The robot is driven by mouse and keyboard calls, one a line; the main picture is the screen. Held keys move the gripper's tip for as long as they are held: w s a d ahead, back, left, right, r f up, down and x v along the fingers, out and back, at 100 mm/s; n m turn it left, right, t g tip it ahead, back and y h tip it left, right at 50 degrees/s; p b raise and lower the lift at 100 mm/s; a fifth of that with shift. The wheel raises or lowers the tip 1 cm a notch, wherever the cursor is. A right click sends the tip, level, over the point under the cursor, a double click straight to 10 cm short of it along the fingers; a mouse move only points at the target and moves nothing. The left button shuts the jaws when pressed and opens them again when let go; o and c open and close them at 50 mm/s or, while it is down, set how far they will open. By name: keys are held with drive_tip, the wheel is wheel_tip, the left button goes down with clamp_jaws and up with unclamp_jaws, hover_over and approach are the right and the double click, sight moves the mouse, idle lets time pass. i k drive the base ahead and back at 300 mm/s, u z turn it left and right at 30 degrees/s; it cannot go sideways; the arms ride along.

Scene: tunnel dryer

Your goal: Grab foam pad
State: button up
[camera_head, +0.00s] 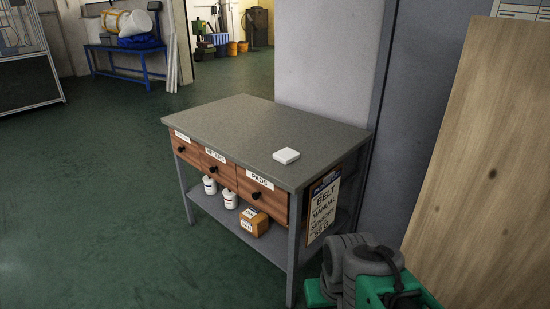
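A small white, flat, square pad (286,155) lies on the grey top of a workbench (235,118), near its front right edge. It looks like the foam pad. Nothing touches it from above. Below it is a wooden drawer labelled PADS (262,187), which is shut. My gripper's fingers do not show in this view, so its distance from the pad cannot be told.
More shut drawers (214,165) sit left of the PADS drawer. The lower shelf holds white bottles (230,199) and a cardboard box (254,221). A sign (324,207) hangs on the bench's right side. A wooden panel (490,160) stands at right. Green floor (90,200) is clear at left.

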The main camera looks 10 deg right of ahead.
sight(286, 156)
drive_tip(key=u, duration=0.05)
drive_tip(key=k, duration=0.65)
drive_tip(key=u, duration=0.55)
drive_tip(key=i, duration=0.85)
drive_tip(key=u, duration=0.6)
drive_tip(key=i, duration=1.45)
drive_tip(key=z, duration=0.15)
